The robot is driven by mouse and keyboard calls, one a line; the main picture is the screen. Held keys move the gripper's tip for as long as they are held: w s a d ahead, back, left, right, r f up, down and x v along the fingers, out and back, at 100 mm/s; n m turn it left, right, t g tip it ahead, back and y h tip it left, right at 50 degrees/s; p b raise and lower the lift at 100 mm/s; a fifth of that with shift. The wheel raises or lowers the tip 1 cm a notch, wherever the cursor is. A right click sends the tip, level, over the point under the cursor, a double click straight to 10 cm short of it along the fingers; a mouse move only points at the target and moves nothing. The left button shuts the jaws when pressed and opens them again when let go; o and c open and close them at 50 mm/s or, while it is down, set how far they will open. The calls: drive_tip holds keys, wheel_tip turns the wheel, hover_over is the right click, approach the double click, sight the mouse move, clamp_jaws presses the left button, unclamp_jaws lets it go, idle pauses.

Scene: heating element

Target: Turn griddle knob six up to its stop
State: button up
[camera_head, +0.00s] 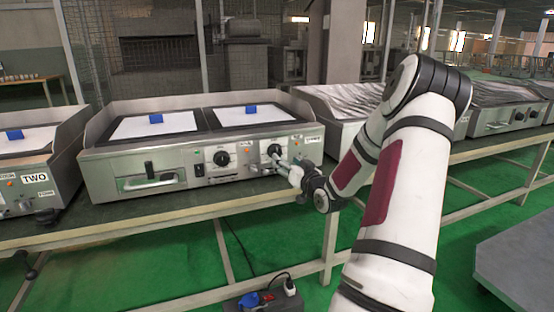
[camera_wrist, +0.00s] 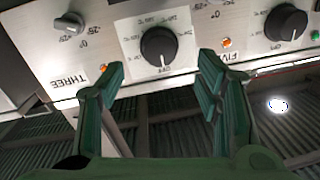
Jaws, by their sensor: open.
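No label reading "six" is legible, so I cannot tell which knob is knob six. In the wrist view my gripper (camera_wrist: 161,66) is open, its green fingers either side of and just below a black round knob (camera_wrist: 158,45) on a steel panel. Whether they touch it is unclear; nothing is held. A label reading THREE (camera_wrist: 68,82) is to the left; a partly hidden one starting FIV (camera_wrist: 238,58) is to the right. In the head view my gripper (camera_head: 281,163) is at the right-hand knob (camera_head: 274,151) of the middle griddle (camera_head: 130,165).
Another black knob (camera_wrist: 286,22) is at the upper right of the wrist view, and a small grey knob (camera_wrist: 69,23) at upper left. The head view shows the griddle's other knob (camera_head: 221,158) and neighbouring griddles on the bench. A grey surface (camera_head: 520,250) stands at lower right.

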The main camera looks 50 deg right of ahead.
drive_tip(key=b+x, duration=0.1)
drive_tip(key=x, duration=0.6)
drive_tip(key=shift+b, duration=0.35)
drive_tip(key=shift+w, duration=0.15)
drive_tip(key=shift+c, duration=0.3)
drive_tip(key=c, duration=1.1)
